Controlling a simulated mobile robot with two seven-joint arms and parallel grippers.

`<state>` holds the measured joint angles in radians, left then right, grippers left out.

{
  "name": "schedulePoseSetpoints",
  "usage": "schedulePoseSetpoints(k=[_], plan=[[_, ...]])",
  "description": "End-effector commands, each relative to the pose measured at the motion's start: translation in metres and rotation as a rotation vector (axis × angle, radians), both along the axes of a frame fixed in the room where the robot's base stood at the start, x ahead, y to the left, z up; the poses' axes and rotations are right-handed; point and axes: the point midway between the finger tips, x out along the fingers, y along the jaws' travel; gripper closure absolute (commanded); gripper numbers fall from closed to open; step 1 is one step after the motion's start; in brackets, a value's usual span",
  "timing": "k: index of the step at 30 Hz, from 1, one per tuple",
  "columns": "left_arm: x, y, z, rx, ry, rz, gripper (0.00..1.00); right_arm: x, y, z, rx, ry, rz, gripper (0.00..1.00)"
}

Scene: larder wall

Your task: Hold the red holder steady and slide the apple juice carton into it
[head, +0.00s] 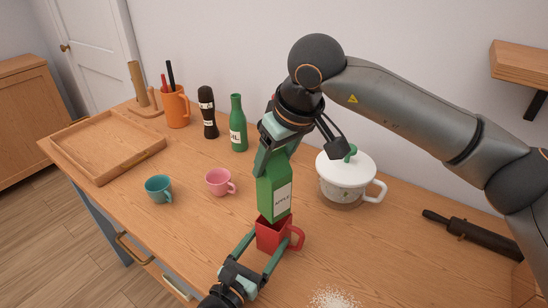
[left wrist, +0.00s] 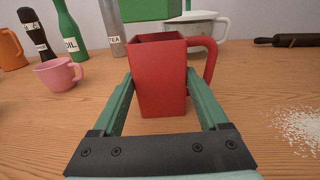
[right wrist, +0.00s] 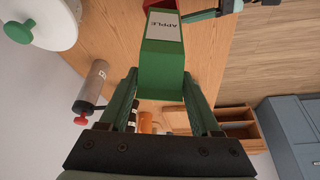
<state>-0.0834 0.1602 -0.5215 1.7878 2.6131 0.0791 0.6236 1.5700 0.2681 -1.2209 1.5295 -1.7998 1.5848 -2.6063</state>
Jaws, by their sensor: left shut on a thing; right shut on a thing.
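The red holder (head: 270,236), a square cup with a handle on its right, stands upright on the table. My left gripper (head: 267,243) is shut on it from the front, and the left wrist view shows a finger on each side of the holder (left wrist: 162,80). The green apple juice carton (head: 275,190) is upright with its label facing forward. My right gripper (head: 273,158) is shut on its upper part from above. In the left wrist view the carton's bottom (left wrist: 150,9) shows just above the holder's rim, apart from it. The holder's inside is mostly hidden.
A white lidded pot (head: 345,180) stands close right of the carton. A pink cup (head: 219,182), a teal cup (head: 158,189), a green oil bottle (head: 238,125) and a dark bottle (head: 208,112) are left. White grains (head: 333,299) lie at the front; a rolling pin (head: 465,229) lies right.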

Motion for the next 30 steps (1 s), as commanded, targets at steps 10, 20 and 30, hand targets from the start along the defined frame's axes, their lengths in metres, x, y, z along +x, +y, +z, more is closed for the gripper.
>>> schedulePoseSetpoints(k=[10,20,30], plan=[[0.000,0.000,0.000,0.000,0.000,0.000,0.80,0.000,0.000,-0.010,0.001,-0.001,-0.001,1.00],[0.000,0.000,0.000,0.000,0.000,0.000,0.80,0.000,0.000,-0.011,0.000,0.001,-0.001,0.10],[0.000,0.000,0.000,0.000,0.000,0.000,0.80,0.000,0.000,-0.008,0.001,-0.001,0.000,0.06]])
